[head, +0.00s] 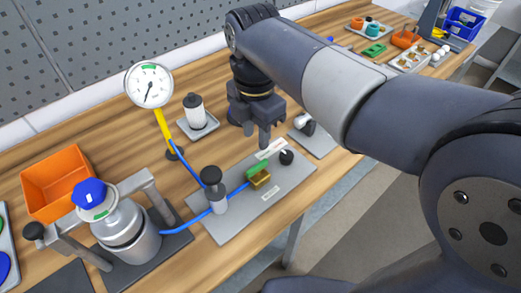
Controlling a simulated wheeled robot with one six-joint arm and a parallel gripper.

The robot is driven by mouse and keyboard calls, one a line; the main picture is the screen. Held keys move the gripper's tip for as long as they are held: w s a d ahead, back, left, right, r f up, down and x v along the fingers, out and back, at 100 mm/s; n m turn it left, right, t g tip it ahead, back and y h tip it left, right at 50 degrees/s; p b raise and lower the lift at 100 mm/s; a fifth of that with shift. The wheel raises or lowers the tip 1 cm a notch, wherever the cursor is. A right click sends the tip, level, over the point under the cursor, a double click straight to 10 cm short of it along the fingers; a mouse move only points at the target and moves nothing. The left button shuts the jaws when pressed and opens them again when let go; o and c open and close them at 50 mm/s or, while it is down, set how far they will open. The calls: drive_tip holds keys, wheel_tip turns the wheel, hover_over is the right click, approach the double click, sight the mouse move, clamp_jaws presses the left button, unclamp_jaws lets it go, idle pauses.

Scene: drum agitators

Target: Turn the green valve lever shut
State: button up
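The green valve lever (254,171) sits on top of a small brass valve body (262,181). The valve is mounted on a grey plate (240,220) on the wooden bench, with a blue hose (196,217) running to it from the left. The lever appears to lie roughly along the hose line. My gripper (264,138) points down above the far side of the plate, behind the lever and apart from it in the picture. Nothing is seen between its fingers. The finger gap is too small and dark to judge.
A black-topped fitting (212,187) stands left of the valve and a black knob (286,157) right of it. A pressure gauge (150,86), a steel vessel (127,232) and an orange bin (60,180) stand to the left. A white bottle (195,112) stands behind.

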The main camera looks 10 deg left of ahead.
sight(257, 166)
wheel_tip(257, 166, down, 10)
drive_tip(key=shift+s+d+r, duration=0.1)
drive_tip(key=shift+c, duration=0.4)
clamp_jaws()
